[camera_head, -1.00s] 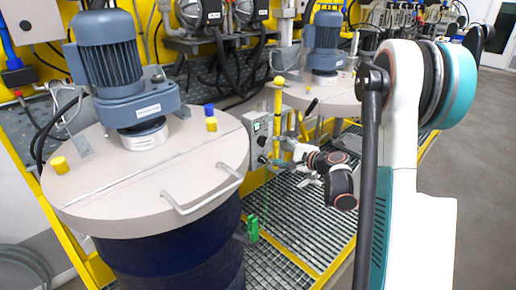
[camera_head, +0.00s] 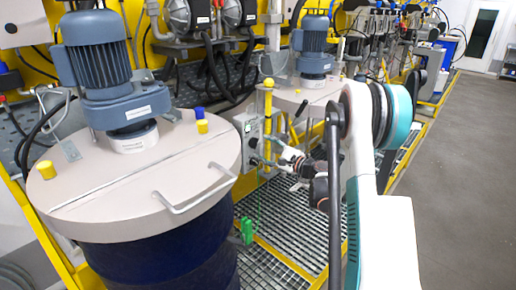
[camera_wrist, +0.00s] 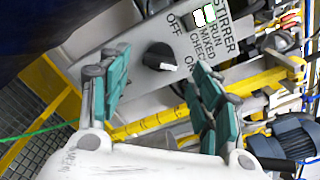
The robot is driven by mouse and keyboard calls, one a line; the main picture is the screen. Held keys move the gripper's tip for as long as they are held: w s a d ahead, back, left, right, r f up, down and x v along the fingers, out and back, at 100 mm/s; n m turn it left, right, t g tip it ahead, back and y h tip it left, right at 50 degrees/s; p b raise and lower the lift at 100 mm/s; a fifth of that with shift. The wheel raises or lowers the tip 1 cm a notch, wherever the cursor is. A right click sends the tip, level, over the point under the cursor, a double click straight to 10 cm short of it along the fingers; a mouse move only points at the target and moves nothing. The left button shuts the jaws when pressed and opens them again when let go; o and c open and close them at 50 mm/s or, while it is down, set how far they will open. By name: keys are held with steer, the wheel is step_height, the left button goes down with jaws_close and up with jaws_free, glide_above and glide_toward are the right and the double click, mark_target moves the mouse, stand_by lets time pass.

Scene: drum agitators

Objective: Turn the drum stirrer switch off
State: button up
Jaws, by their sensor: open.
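The stirrer switch is a black rotary knob (camera_wrist: 158,56) on a grey control panel (camera_wrist: 95,45) with OFF and ON lettering. Its pale pointer mark faces the ON side. In the head view the small grey switch box (camera_head: 249,126) stands right of the near drum (camera_head: 150,190); the knob itself is too small to make out there. My gripper (camera_wrist: 162,64) is open, its teal fingers on either side of the knob in the wrist view. No contact with the knob shows, and the remaining gap is hard to judge. My gripper also shows beside the box in the head view (camera_head: 267,153).
A yellow post (camera_head: 267,110) stands right beside the switch box. A yellow rail (camera_wrist: 150,122) crosses below the panel. A second drum with a blue motor (camera_head: 313,52) stands behind. Open floor (camera_head: 460,150) lies at right.

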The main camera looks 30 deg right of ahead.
mark_target(257, 144)
steer(key=shift+b+x, duration=0.3)
steer(key=shift+x, duration=1.9)
steer(key=c, duration=1.1)
